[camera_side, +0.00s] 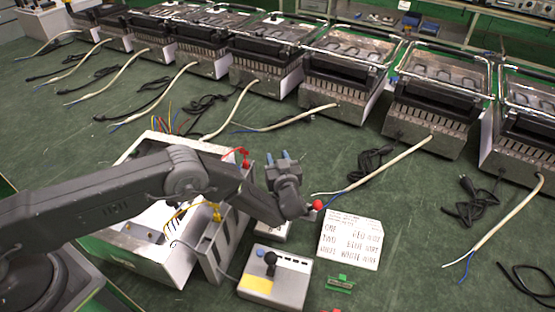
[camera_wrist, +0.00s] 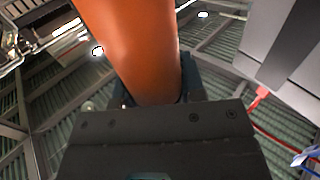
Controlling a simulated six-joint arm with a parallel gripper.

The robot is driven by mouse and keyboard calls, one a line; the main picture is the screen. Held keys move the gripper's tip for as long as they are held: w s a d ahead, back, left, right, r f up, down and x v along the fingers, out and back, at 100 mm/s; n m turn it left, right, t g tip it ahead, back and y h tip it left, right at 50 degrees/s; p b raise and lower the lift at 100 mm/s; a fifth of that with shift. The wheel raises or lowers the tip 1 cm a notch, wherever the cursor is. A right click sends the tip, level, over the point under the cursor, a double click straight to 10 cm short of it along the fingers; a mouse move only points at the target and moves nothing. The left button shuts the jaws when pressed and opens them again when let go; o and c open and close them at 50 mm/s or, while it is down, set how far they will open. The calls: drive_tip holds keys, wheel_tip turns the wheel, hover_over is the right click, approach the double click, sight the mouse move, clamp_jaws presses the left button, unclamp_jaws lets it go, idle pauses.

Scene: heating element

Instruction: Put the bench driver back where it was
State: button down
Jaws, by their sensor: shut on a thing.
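My gripper (camera_side: 279,156) is raised above the bench with its blue fingertips pointing up in the side view. In the wrist view, a thick orange cylinder, which looks like the handle of the bench driver (camera_wrist: 140,45), stands between the blue finger pads, with my gripper shut on it. Its lower end is hidden behind the dark gripper body, and its upper end runs out of the frame. I cannot make out the driver in the side view.
An opened white housing (camera_side: 130,255) with coloured wires stands under my arm. A control box (camera_side: 275,275) with a black knob, a printed card (camera_side: 352,240) and a green part (camera_side: 340,284) lie to the right. Heater units (camera_side: 345,75) line the back, cables trailing forward.

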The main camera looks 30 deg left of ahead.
drive_tip(key=shift+r, duration=0.1)
drive_tip(key=shift+f, duration=0.35)
drive_tip(key=c, duration=0.7)
unclamp_jaws()
drive_tip(key=shift+f, duration=0.1)
drive_tip(key=shift+r, duration=0.3)
drive_tip(key=v, duration=1.2)
drive_tip(key=shift+r, duration=0.15)
